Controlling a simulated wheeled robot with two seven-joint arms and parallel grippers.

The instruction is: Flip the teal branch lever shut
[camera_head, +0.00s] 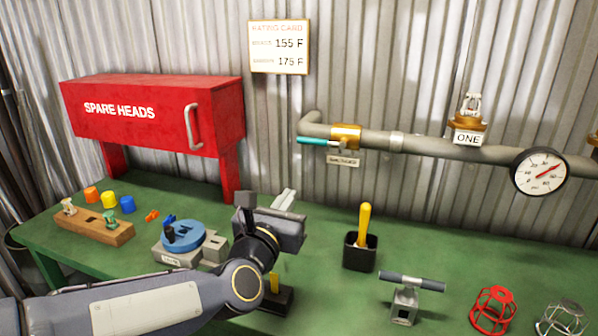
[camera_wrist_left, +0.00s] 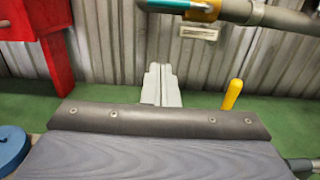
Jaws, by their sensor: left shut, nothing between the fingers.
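The teal branch lever (camera_head: 318,141) sticks out to the left from a brass valve (camera_head: 346,136) on the grey pipe, and lies roughly along the pipe. A small label plate (camera_head: 343,159) hangs below it. In the left wrist view the teal lever (camera_wrist_left: 170,5) is cut off at the top edge, beside the brass valve (camera_wrist_left: 205,9). My left gripper (camera_head: 286,199) is shut and empty, over the bench, below and left of the lever and apart from it. Its fingers (camera_wrist_left: 161,85) point toward the wall in the wrist view. My right gripper is not in view.
A red SPARE HEADS cabinet (camera_head: 150,113) stands left of the lever. A pressure gauge (camera_head: 540,172) and a sprinkler head marked ONE (camera_head: 470,115) are on the pipe at right. A black holder (camera_head: 360,253) with a yellow-handled tool (camera_head: 365,222) stands below the valve. A blue round fixture (camera_head: 182,236) sits left of my gripper.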

